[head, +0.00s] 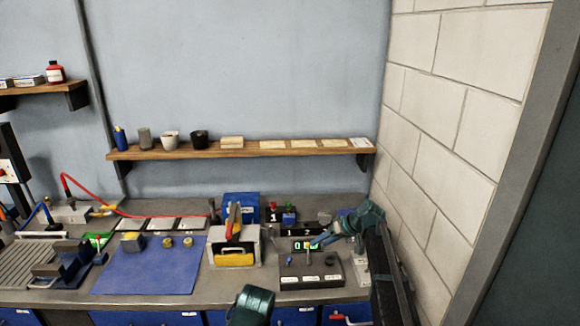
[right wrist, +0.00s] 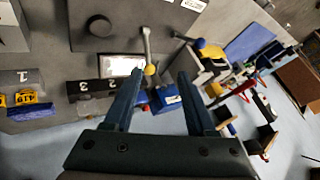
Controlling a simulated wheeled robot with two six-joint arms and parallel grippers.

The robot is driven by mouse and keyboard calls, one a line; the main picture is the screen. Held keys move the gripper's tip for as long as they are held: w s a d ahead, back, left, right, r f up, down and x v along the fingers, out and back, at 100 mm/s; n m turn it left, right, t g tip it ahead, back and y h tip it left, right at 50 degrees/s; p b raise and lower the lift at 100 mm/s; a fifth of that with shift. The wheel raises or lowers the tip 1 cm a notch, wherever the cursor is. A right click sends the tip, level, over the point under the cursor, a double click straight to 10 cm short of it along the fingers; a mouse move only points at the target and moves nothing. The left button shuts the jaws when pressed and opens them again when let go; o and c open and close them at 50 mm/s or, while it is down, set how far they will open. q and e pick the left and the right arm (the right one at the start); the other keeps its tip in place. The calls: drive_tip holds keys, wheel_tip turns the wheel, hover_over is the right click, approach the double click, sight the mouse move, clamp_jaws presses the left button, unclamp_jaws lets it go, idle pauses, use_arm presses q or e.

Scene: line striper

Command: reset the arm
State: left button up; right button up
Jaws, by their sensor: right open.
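My right gripper (head: 320,243) reaches in from the right over a grey control box (head: 300,272) with a green digital display (head: 298,245); part of the display is hidden. In the right wrist view my right gripper (right wrist: 161,76) is open, its two dark fingers apart. A metal lever with a yellow knob (right wrist: 150,70) appears between the fingertips; I cannot tell if they touch it. The lever's yellow knob also shows near the gripper in the head view (head: 309,247). The box also carries a black knob (right wrist: 99,26).
A blue mat (head: 150,275) with small brass parts lies left of a grey unit with a yellow-marked handle (head: 235,248). A wooden shelf (head: 235,153) with cups runs along the back wall. A block wall (head: 440,110) stands close on the right.

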drive_tip(key=s+a+f+g+h, duration=0.1)
drive_tip(key=s+a+f, duration=0.1)
drive_tip(key=s+a, duration=0.35)
drive_tip(key=s+a+f+g+h+b, duration=0.1)
drive_tip(key=s+a+f, duration=0.1)
drive_tip(key=s, duration=0.7)
drive_tip(key=s+a+f+g+h, duration=0.2)
drive_tip(key=s+a, duration=0.2)
drive_tip(key=s, duration=0.3)
drive_tip(key=s+f+h, duration=0.1)
drive_tip(key=s+h, duration=0.3)
drive_tip(key=s, duration=1.1)
drive_tip(key=shift+s+d+n+g+b, duration=0.3)
drive_tip(key=shift+d+b, duration=0.05)
